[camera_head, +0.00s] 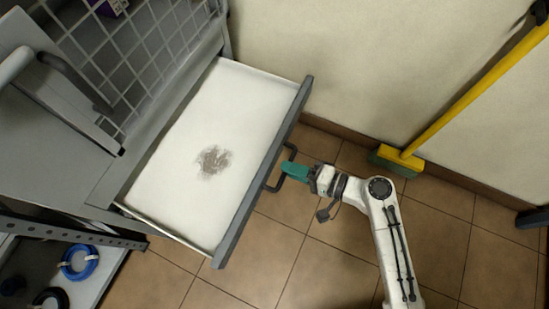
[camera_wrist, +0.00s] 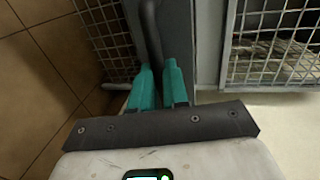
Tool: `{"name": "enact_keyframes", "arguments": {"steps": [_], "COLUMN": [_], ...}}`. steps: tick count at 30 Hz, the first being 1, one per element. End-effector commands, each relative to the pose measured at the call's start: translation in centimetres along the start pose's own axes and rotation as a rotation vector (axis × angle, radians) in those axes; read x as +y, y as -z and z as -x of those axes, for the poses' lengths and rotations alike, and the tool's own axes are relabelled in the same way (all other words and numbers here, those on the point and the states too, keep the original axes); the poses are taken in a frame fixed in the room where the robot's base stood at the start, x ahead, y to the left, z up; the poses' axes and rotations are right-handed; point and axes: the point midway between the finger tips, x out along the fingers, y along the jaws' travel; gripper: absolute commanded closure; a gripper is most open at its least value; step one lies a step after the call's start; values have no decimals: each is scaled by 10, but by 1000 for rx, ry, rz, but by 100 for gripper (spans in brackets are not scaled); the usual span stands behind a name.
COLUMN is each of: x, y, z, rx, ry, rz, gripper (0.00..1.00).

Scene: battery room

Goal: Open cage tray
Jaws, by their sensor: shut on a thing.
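The cage tray (camera_head: 240,110) is a white drawer with a grey front, pulled well out of the cage in the head view. A dark grey smudge marks its floor. Its dark bar handle (camera_head: 277,181) sits on the outer face of the front. The handle also shows in the wrist view (camera_wrist: 150,35), running up from between the fingers. My gripper (camera_head: 289,171) has teal fingers shut on the handle. In the wrist view the two teal fingers (camera_wrist: 158,88) stand on either side of the bar. The exact contact is partly hidden.
The wire cage (camera_head: 145,45) stands at the upper left. A yellow-handled broom (camera_head: 470,95) leans at the right wall, its head (camera_head: 397,160) on the tiles. A shelf with a blue coil (camera_head: 80,262) is at lower left. Tiled floor (camera_head: 300,250) before the tray is clear.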

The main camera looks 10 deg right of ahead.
Motion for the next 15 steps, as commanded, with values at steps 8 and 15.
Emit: {"name": "enact_keyframes", "arguments": {"steps": [8, 15], "x": [4, 4], "y": [0, 0], "z": [14, 14], "rx": [-1, -1], "ry": [-2, -3], "rz": [-1, -1], "gripper": [100, 100]}}
